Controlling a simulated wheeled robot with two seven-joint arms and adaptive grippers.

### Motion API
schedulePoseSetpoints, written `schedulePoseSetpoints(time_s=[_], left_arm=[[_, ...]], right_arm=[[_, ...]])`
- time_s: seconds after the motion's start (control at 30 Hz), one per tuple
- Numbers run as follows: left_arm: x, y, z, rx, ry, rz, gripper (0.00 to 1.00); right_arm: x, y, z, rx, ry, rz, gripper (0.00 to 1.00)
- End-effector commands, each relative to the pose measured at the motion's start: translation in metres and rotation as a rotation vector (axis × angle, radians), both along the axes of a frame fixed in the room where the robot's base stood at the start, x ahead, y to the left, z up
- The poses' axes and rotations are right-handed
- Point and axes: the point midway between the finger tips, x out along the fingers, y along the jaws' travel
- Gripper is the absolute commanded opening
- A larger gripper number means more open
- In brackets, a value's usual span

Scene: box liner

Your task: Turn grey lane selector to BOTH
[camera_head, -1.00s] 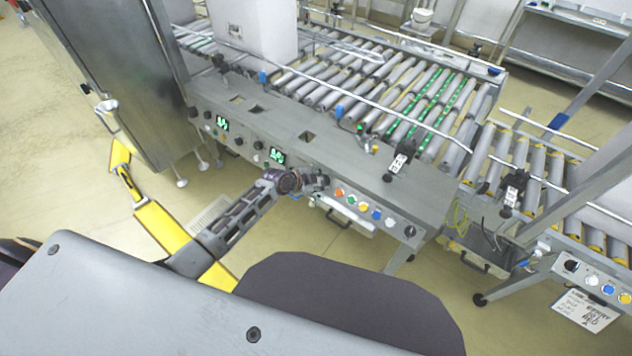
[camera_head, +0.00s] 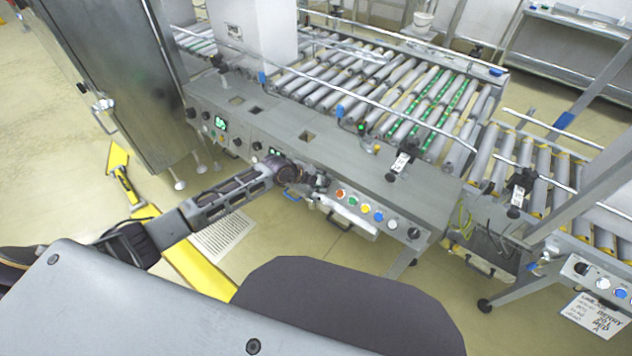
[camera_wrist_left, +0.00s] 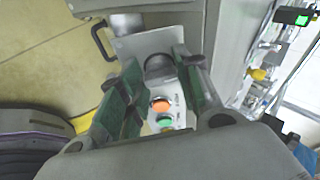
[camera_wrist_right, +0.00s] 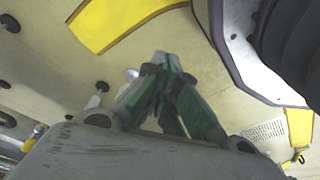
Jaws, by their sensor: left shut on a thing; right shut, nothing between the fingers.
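A dark round selector knob (camera_wrist_left: 158,66) sits on the light control panel in the left wrist view, above an orange button (camera_wrist_left: 160,105) and a green button (camera_wrist_left: 165,123). My left gripper (camera_wrist_left: 157,62) has one finger on each side of this knob and is shut on it. In the head view my left gripper (camera_head: 322,182) is at the front panel, just left of the orange button (camera_head: 340,194), and hides the knob. The knob's marking and the BOTH label cannot be read. My right gripper (camera_wrist_right: 165,65) is shut and empty above the floor.
The roller conveyor (camera_head: 420,95) lies behind the panel. Another black knob (camera_head: 414,233) is at the panel's right end. A tall metal cabinet (camera_head: 110,80) stands at the left. A second conveyor (camera_head: 545,180) stands at the right. A yellow floor marking (camera_head: 200,275) lies below my left arm.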

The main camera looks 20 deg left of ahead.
Motion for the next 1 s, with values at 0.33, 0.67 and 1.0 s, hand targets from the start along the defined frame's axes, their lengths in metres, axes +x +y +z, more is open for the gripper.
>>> schedulePoseSetpoints(time_s=[0.33,0.67,1.0], left_arm=[[0.003,0.001,0.003,0.07,-0.032,-0.082,0.1],[0.004,0.001,0.004,0.077,-0.035,-0.09,0.1],[0.003,0.001,0.003,0.077,-0.033,-0.091,0.55]], right_arm=[[0.004,0.005,0.016,-0.014,0.001,0.0,0.0],[-0.002,0.014,0.021,-0.012,0.007,0.003,0.0],[0.0,0.014,0.021,-0.013,0.004,0.003,0.0]])
